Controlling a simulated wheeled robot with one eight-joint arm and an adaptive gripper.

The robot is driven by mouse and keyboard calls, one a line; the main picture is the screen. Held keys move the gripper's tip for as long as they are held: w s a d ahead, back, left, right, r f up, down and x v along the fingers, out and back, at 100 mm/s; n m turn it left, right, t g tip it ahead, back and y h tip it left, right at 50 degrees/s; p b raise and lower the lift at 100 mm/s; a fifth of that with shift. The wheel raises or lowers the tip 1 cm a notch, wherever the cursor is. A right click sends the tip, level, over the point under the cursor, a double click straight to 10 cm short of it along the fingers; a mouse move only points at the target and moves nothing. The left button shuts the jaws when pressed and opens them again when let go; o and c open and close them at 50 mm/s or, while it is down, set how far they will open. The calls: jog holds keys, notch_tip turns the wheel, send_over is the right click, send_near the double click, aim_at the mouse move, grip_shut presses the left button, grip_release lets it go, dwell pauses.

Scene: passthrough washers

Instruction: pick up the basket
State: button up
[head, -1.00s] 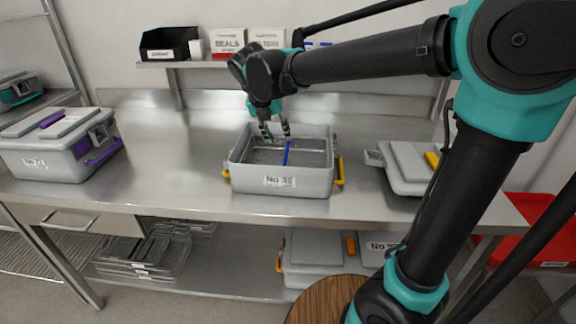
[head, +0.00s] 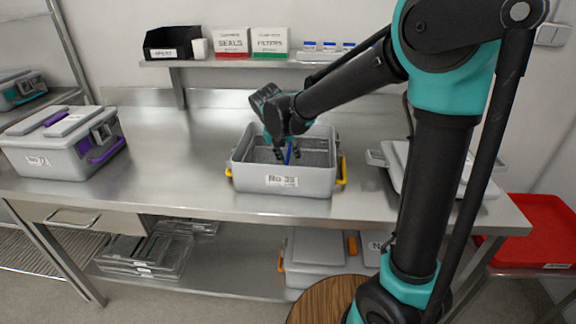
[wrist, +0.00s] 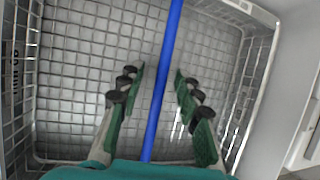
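A wire-mesh basket (head: 316,152) sits inside an open grey container (head: 240,178) on the steel table. Its mesh floor and walls fill the wrist view (wrist: 85,55). A blue bar (wrist: 167,62) runs across the basket. My gripper (head: 286,158) reaches down into the container from above. In the wrist view my gripper (wrist: 157,75) is open, with one finger on each side of the blue bar. Gaps show between both fingers and the bar. How far the fingertips are above the mesh floor is hard to tell.
A closed grey case with purple latches (head: 60,150) stands at the left of the table. A grey lid (head: 396,160) lies at the right, partly behind my arm. A shelf (head: 220,63) with a black bin and boxes is behind. Clear table lies left of the container.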

grip_shut()
dwell(0.6)
notch_tip(320, 180, up, 20)
dwell(0.8)
jog(key=shift+r, duration=0.1)
notch_tip(320, 180, up, 13)
send_over(288, 153)
jog(key=shift+s+d, duration=0.1)
dwell(2.0)
